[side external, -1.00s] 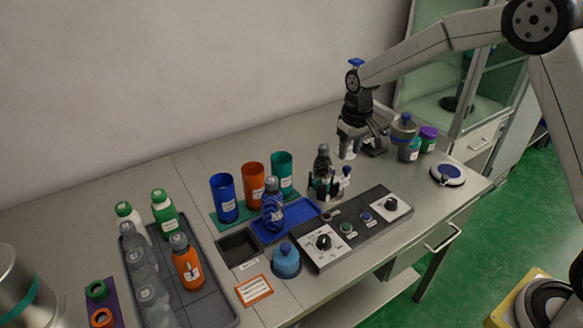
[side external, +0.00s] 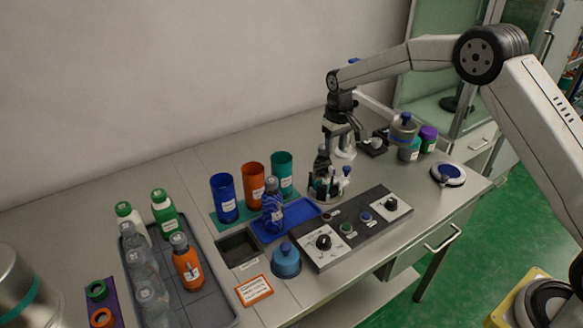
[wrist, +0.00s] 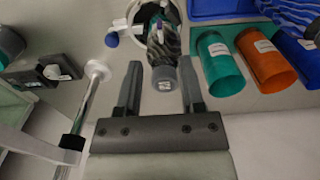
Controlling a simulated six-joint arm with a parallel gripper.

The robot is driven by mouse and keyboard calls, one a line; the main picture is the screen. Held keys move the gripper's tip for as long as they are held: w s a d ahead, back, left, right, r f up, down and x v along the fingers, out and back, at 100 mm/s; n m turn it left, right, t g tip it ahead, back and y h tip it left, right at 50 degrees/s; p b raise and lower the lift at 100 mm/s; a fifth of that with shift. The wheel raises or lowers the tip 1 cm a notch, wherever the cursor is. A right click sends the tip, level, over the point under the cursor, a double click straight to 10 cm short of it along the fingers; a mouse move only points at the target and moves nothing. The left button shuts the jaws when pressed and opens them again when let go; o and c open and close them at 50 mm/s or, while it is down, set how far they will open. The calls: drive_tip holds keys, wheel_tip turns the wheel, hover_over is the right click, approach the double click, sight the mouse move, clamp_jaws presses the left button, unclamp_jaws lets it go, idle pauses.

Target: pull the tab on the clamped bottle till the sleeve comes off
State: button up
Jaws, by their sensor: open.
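The clamped bottle (side external: 322,168) stands upright in a round holder with a blue-knobbed clamp (side external: 346,171), behind the control panel. In the wrist view the bottle (wrist: 164,46) has a dark streaked sleeve and a grey cap, and the clamp's blue knob (wrist: 112,40) is to its left. I cannot make out the pull tab clearly. My gripper (side external: 342,139) is above and just right of the bottle in the side view. In the wrist view my gripper (wrist: 160,68) is open, its fingers on either side of the grey cap in the picture, with nothing held.
A control panel (side external: 368,221) with knobs lies in front of the holder. Blue, orange and teal cups (side external: 282,172) and a blue-sleeved bottle (side external: 272,207) on a blue tray stand left. Several capped containers (side external: 403,131) are right.

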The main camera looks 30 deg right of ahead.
sight(322, 170)
drive_tip(key=shift+f, duration=3.4)
clamp_jaws()
